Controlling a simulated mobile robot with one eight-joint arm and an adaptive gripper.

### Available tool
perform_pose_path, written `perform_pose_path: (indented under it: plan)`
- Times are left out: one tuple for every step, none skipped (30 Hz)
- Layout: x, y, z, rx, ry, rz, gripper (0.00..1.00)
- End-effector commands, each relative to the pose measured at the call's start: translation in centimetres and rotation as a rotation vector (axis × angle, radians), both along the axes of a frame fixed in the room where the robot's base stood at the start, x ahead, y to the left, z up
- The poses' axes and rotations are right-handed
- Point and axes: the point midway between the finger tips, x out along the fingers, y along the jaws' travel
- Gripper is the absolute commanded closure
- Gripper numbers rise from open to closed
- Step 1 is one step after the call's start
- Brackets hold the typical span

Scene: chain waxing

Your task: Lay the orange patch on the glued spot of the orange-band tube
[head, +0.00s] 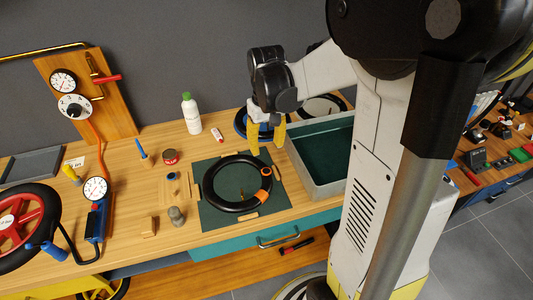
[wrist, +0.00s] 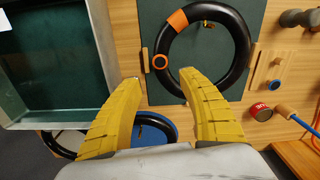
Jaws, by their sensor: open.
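The black orange-band tube (head: 211,188) lies flat on a green mat; it also shows in the wrist view (wrist: 241,45). Its orange band (wrist: 178,20) wraps the ring at the lower right in the head view (head: 262,195). The round orange-rimmed patch (wrist: 161,62) with a dark centre appears to lie on the tube, a short way along from the band; it also shows in the head view (head: 266,171). I cannot see any glue. My gripper (head: 267,141) is open and empty, its yellow fingers (wrist: 161,77) apart and just behind the patch in the head view.
A grey tray (head: 303,180) stands right of the mat (head: 214,222). Another tube with a blue centre (head: 240,123) lies behind my gripper. A white bottle (head: 190,114), red tin (head: 170,157) and small wooden pieces (head: 149,227) stand to the left. Small wooden blocks (wrist: 146,62) border the tube.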

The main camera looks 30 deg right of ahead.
Motion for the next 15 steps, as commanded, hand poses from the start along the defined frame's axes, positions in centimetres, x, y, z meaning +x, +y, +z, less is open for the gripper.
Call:
perform_pose_path:
  plan:
    - [0.0,0.0,0.7,0.0,0.0,0.0,0.53]
    - [0.0,0.0,1.0,0.0,0.0,0.0,0.53]
    - [-0.1,0.1,1.3,0.0,-0.001,0.001,0.53]
    - [-0.1,0.2,1.5,-0.002,-0.005,0.002,0.53]
    - [-0.2,0.3,1.8,-0.002,-0.01,0.003,0.53]
    - [-0.4,0.7,2.3,-0.006,-0.021,0.007,0.53]
    - [-0.6,1.1,2.7,-0.01,-0.036,0.011,0.53]
    - [-0.9,1.6,3.2,-0.015,-0.051,0.017,0.53]
    - [-1.4,2.4,4.0,-0.021,-0.081,0.025,0.53]
    - [-1.8,3.1,4.6,-0.027,-0.107,0.031,0.53]
    - [-2.3,3.9,5.3,-0.033,-0.134,0.038,0.53]
    - [-3.0,5.0,6.1,-0.041,-0.177,0.049,0.53]
    - [-3.6,5.8,6.7,-0.046,-0.209,0.058,0.53]
    - [-4.2,6.6,7.3,-0.05,-0.243,0.065,0.53]
    - [-5.0,7.5,7.9,-0.054,-0.287,0.075,0.53]
